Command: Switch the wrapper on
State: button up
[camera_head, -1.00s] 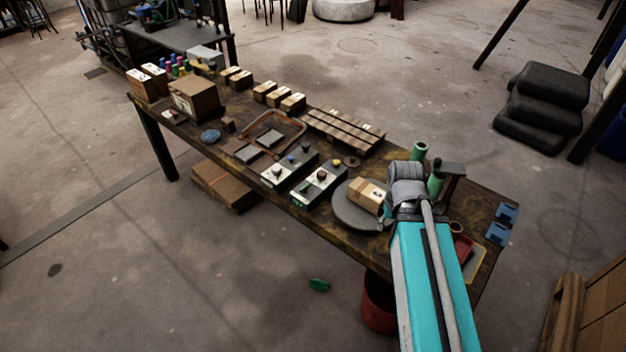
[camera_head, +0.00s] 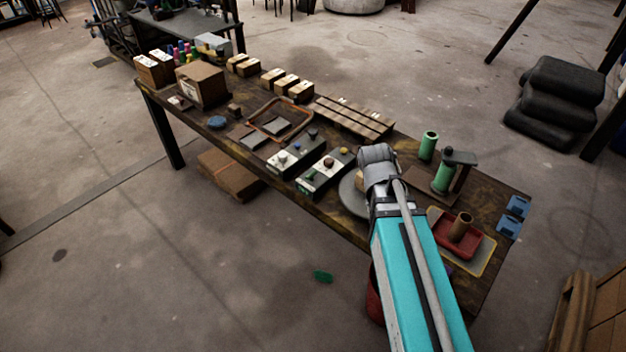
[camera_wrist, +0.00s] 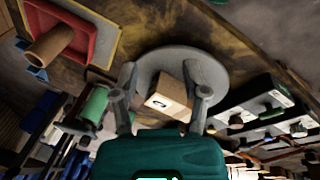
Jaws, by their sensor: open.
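The wrapper has a round grey turntable (camera_head: 352,196) with a cardboard box on it, largely hidden by my arm in the head view. The wrist view shows the turntable (camera_wrist: 219,72) and the box (camera_wrist: 170,97) clearly. A post with a green roll (camera_head: 444,178) stands to the right. A grey control box (camera_head: 325,174) left of the turntable bears a red knob (camera_head: 328,163), a green button (camera_head: 311,177) and a yellow piece. My gripper (camera_wrist: 158,70) is open and empty, its fingers framing the turntable and box in the wrist view; contact cannot be told.
A second control box (camera_head: 296,156) stands just left of the first. A red tray (camera_head: 457,238) with a brown tube lies right of my arm. A slatted rack (camera_head: 350,118) lies behind the controls. Another green roll (camera_head: 428,146) stands near the post.

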jog(key=w+a+f+m+t+h+b, duration=0.25)
jog(key=w+a+f+b, duration=0.2)
jog(key=w+a, duration=0.25)
jog(key=m+t+h+b, duration=0.3)
jog(key=t+h+b, duration=0.3)
jog(key=b, duration=0.5)
send_near(312, 173)
jog(key=s+a+r+y, duration=0.1)
jog(key=s+a+y, duration=0.1)
jog(key=s, duration=0.1)
jog(key=shift+d+t+h, duration=0.2)
jog(key=shift+t+h, duration=0.05)
jog(key=shift+t, duration=0.1)
jog(key=shift+n, duration=0.25)
jog(key=b+x, duration=0.5)
jog(key=x, duration=0.8)
jog(key=shift+w+d+f, duration=0.1)
jog(key=shift+w+d, duration=0.15)
jog(key=shift+w, duration=0.05)
grip_shut()
